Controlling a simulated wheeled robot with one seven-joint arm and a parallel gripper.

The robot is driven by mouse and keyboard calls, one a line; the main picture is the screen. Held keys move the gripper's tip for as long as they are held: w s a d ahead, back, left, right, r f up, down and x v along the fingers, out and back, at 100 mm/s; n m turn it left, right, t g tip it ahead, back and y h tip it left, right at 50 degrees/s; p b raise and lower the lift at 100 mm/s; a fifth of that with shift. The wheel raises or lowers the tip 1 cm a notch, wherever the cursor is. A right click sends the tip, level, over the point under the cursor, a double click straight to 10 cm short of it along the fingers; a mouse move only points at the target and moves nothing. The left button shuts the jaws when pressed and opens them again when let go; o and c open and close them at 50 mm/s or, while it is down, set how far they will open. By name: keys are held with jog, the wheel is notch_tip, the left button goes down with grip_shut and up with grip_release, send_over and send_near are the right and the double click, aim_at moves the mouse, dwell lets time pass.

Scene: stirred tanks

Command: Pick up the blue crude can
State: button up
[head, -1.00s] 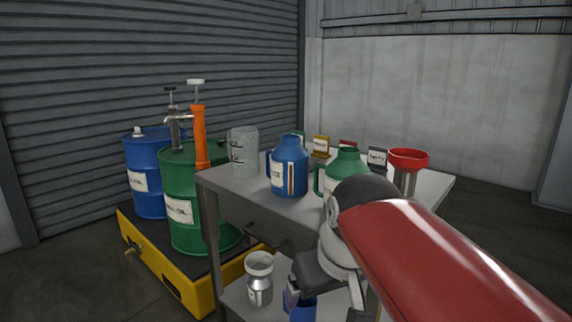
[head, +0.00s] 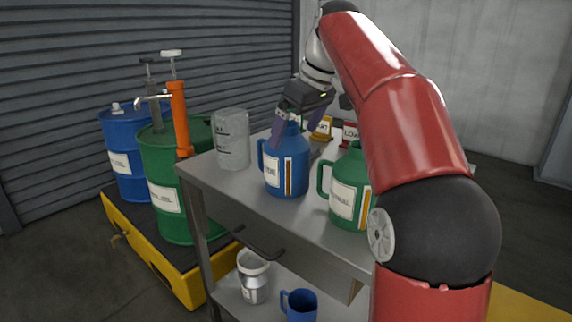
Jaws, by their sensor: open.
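The blue can (head: 284,172) stands upright on the grey metal cart top. It is a jug with a side handle on its left, a white label too small to read surely and an orange level strip. My gripper (head: 298,138) is open and points down at the can's shoulder and neck. One purple finger shows left of the neck and a greyer finger right of it. The fingers overlap the can in the picture; I cannot tell whether they are around the neck or behind it, or whether they touch it.
A green jug (head: 350,187) stands close on the right, a grey translucent container (head: 231,139) on the left. Small yellow (head: 322,128) and red (head: 351,135) labelled tins are behind. A blue mug (head: 299,305) and metal jar (head: 253,276) are on the lower shelf.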

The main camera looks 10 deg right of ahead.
aim_at(289, 144)
jog(key=b+x, duration=0.1)
jog(key=x, duration=0.4)
jog(key=shift+s+a, duration=0.1)
jog(key=c, duration=1.1)
jog(key=shift+r, duration=0.1)
jog(key=shift+c, duration=1)
jog(key=shift+r, duration=0.1)
